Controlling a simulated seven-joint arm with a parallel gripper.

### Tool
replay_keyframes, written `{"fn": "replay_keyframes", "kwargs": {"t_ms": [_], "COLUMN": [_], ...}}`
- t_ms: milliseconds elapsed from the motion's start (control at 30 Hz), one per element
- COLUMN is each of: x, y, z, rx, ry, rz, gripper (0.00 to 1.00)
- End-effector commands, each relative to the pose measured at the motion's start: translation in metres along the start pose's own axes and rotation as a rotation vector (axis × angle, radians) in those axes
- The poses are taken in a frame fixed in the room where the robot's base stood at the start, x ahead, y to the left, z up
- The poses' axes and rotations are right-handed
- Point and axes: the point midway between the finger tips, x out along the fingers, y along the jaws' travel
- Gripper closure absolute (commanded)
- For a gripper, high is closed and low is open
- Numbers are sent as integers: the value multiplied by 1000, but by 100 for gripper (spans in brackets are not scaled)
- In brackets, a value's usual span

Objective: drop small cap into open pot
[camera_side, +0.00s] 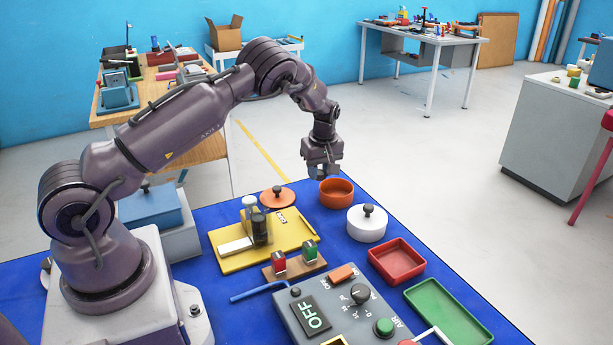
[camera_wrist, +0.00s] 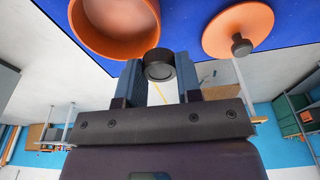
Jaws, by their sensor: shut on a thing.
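An orange lid with a dark knob (camera_side: 277,198) lies left of the pot. A white lidded pot (camera_side: 367,223) stands to its right. A yellow board with blocks (camera_side: 230,262), red tray (camera_side: 397,262), green tray (camera_side: 446,312) and grey control box (camera_side: 352,315) fill the nearer table.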

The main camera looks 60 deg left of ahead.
Motion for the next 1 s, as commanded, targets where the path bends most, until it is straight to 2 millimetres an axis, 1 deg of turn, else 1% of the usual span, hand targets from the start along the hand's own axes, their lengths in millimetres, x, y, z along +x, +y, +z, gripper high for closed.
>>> {"fn": "replay_keyframes", "kwargs": {"t_ms": [33,200,300,400,500,600,767,1000], "x": [-1,-9,-15,-16,-16,-16,-12,4], "y": [7,28,36,38,37,37,37,37], "z": [-2,-3,-4,-4,-4,-3,-3,0], "rx": [107,477,655,785,867,913,930,928], "ry": [-1,0,-1,-1,-2,-2,-2,-2], "rz": [19,77,102,120,132,138,140,139], "gripper": [89,89,89,89,89,89,89,89]}}
